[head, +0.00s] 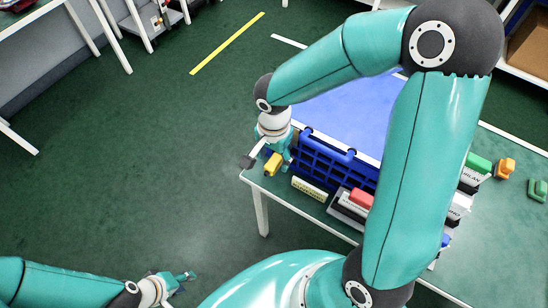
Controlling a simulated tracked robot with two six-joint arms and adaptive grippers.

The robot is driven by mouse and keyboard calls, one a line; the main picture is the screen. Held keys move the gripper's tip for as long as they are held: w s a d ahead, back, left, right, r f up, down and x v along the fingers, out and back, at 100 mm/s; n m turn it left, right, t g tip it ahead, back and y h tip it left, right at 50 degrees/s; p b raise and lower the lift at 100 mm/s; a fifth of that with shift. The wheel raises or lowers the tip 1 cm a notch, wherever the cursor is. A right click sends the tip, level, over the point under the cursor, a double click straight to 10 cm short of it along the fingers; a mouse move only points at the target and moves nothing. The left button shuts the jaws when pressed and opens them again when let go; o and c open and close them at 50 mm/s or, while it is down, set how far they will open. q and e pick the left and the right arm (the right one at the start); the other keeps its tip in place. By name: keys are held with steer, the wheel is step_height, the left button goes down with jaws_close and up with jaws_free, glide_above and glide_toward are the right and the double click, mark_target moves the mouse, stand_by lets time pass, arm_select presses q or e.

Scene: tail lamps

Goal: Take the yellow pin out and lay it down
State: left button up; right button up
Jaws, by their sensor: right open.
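A yellow piece (272,164) shows at the table's left corner, right by my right gripper (277,154). I cannot tell whether it is the yellow pin or how it is seated. My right gripper is open and points down beside the left end of a blue crate (325,162). Its fingers are partly hidden by its own wrist, and I cannot tell whether they touch the yellow piece. My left gripper (188,282) is low at the bottom left, over the floor and away from the table. Its fingers are too small to judge.
A pale yellow labelled block (309,189) and a red block (361,198) are at the table's front edge. A green block (479,163), an orange piece (505,168) and another green piece (538,190) are at the right. My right arm covers the table's middle.

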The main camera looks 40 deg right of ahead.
steer(key=shift+f, duration=0.65)
jaws_close()
